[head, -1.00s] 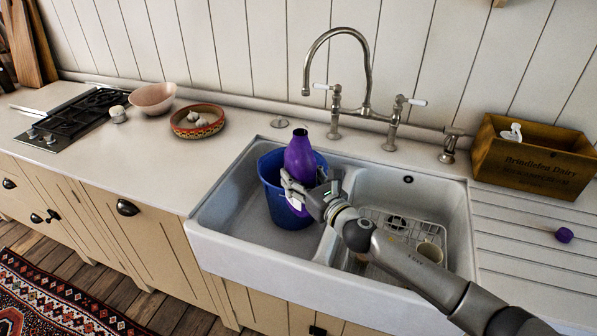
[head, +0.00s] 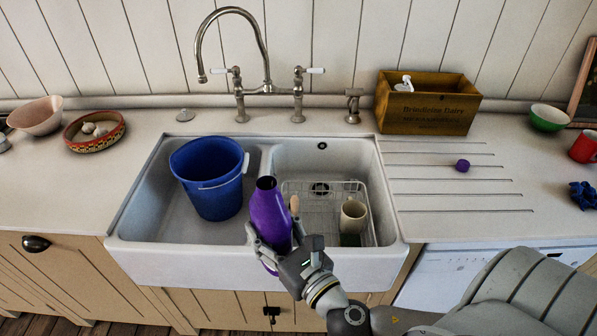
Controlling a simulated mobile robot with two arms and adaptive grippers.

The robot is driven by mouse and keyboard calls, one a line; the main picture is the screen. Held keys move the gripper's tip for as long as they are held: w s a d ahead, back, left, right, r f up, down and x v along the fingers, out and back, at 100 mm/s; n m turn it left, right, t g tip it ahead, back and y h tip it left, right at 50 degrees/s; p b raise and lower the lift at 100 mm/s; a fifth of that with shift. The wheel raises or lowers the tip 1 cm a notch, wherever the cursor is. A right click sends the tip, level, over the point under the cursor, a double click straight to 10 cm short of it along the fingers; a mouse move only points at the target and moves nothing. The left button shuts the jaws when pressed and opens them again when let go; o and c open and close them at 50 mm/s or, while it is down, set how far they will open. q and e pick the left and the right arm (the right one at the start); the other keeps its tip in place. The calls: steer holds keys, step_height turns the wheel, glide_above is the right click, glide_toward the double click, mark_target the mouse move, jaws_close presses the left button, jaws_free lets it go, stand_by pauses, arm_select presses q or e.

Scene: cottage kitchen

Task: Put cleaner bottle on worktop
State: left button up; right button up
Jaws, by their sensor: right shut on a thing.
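The cleaner bottle (head: 269,212) is purple, with an open, uncapped neck. My right gripper (head: 272,243) is shut on its lower body and holds it roughly upright, with a slight tilt, in front of the sink's front edge. The worktop (head: 430,215) shows to the right of the sink, with drainer grooves, and continues on the left. A small purple cap (head: 462,165) lies on the grooved part. My left gripper is not in view.
A blue bucket (head: 212,190) stands in the left basin of the sink (head: 150,232). A wire rack and a beige mug (head: 353,216) are in the right basin. A wooden crate (head: 425,115), green bowl (head: 548,118), red mug (head: 584,147) and blue cloth-like item (head: 583,194) stand further right.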

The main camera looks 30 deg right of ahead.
mark_target(286, 246)
steer(key=shift+m+h, duration=0.4)
steer(key=shift+h, duration=0.1)
steer(key=s, duration=0.5)
steer(key=shift+d+r, duration=0.1)
steer(key=shift+d, duration=0.1)
steer(key=shift+a, duration=0.1)
